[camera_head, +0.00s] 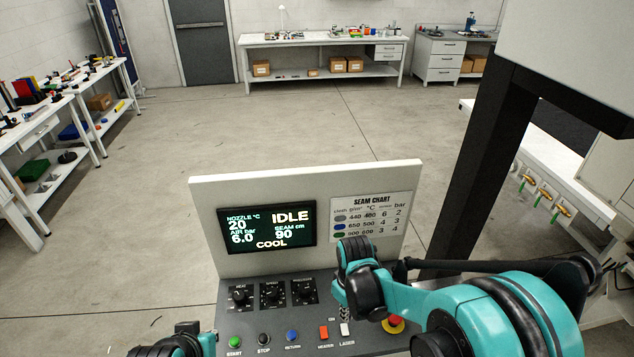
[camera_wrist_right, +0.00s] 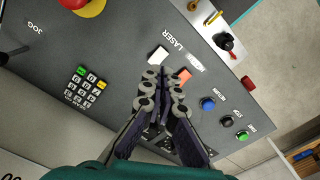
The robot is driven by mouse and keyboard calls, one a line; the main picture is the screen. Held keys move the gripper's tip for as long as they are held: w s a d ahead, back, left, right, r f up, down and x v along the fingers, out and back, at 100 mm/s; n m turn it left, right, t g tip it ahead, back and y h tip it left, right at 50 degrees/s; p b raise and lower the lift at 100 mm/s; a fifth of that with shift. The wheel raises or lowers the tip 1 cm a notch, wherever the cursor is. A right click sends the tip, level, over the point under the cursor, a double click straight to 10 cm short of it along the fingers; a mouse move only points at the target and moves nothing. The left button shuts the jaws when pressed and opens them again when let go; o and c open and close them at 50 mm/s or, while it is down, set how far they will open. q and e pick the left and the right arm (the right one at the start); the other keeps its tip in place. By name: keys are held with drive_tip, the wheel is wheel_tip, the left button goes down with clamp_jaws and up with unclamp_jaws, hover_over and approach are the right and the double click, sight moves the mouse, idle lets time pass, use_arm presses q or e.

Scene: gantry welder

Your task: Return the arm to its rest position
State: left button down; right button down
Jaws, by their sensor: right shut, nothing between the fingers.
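My right arm reaches in from the right over the control panel (camera_head: 265,325). My right gripper (camera_head: 342,298) points down over the panel, just above the white laser switch (camera_head: 345,329). In the right wrist view its fingers (camera_wrist_right: 165,92) are closed together with nothing between them. Their tips are near the white switch (camera_wrist_right: 158,53) and the red-orange switch (camera_wrist_right: 183,75); whether they touch the panel I cannot tell. A teal and black part of my left arm shows at the bottom left of the head view; its fingers are out of view.
The display (camera_head: 267,228) reads IDLE and COOL, beside a seam chart (camera_head: 370,215). A red emergency knob (camera_head: 394,322) is right of the gripper. Green (camera_head: 235,342), black and blue buttons line the panel front. A dark gantry post (camera_head: 485,150) stands right. Open floor lies beyond.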

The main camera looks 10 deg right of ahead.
drive_tip(key=s+d+m+t+b, duration=0.2)
drive_tip(key=s+m+t+b, duration=0.1)
drive_tip(key=s+b, duration=0.2)
drive_tip(key=s+d+f+m+t+b, duration=0.1)
drive_tip(key=s+d+m+t+b, duration=0.1)
drive_tip(key=b, duration=0.8)
drive_tip(key=shift+s+d+f+m+t, duration=0.35)
drive_tip(key=shift+s+m+t, duration=0.5)
drive_tip(key=shift+s, duration=0.8)
